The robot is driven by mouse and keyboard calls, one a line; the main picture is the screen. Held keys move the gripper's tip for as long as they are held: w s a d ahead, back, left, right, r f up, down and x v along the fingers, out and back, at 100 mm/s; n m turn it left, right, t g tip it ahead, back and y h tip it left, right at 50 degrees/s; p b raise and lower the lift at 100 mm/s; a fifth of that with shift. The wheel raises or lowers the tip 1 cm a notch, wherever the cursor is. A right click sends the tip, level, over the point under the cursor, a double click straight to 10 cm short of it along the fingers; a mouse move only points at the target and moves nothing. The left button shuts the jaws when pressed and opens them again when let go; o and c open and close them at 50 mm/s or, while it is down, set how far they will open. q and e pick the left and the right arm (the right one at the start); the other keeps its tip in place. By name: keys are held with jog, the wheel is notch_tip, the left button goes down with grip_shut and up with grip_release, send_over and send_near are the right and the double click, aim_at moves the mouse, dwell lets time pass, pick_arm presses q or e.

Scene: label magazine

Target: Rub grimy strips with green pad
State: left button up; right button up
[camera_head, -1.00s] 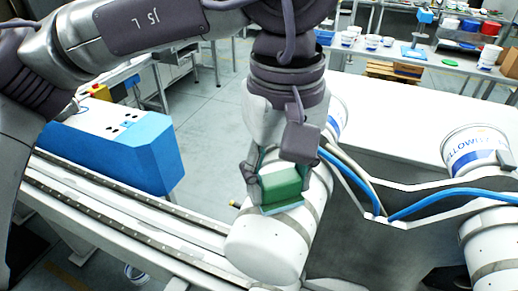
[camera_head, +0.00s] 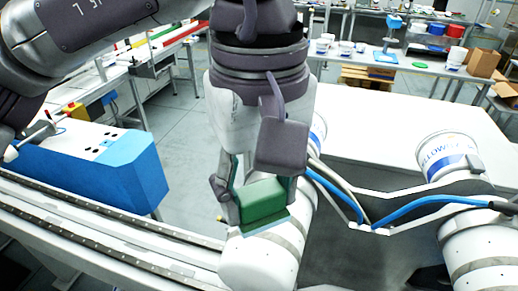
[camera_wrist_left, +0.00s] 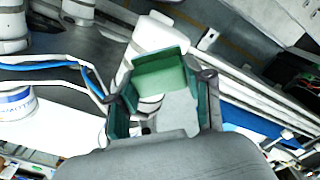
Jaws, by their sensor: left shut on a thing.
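My left gripper (camera_head: 258,206) is shut on a green pad (camera_head: 264,199). In the head view the pad lies over a white cylinder (camera_head: 255,266); whether it touches the surface I cannot tell. The left wrist view shows the pad (camera_wrist_left: 160,72) between the two fingers, with the white cylinder behind it. A grey-brown band (camera_head: 283,243) runs around the cylinder near its front end. Whether this band is one of the grimy strips I cannot tell. My right gripper is not in view.
Blue hoses (camera_head: 337,194) run just right of the gripper. A lettered cylinder (camera_head: 447,158) stands at the right. A blue-and-white box (camera_head: 140,172) sits at the left above a long rail (camera_head: 90,235). A white table (camera_head: 385,120) with a clear top lies behind.

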pick_arm(q)
notch_tip(320, 180, up, 2)
jog(key=shift+s+r+p, duration=0.15)
jog(key=shift+r+p, duration=0.05)
jog(key=shift+p, duration=0.35)
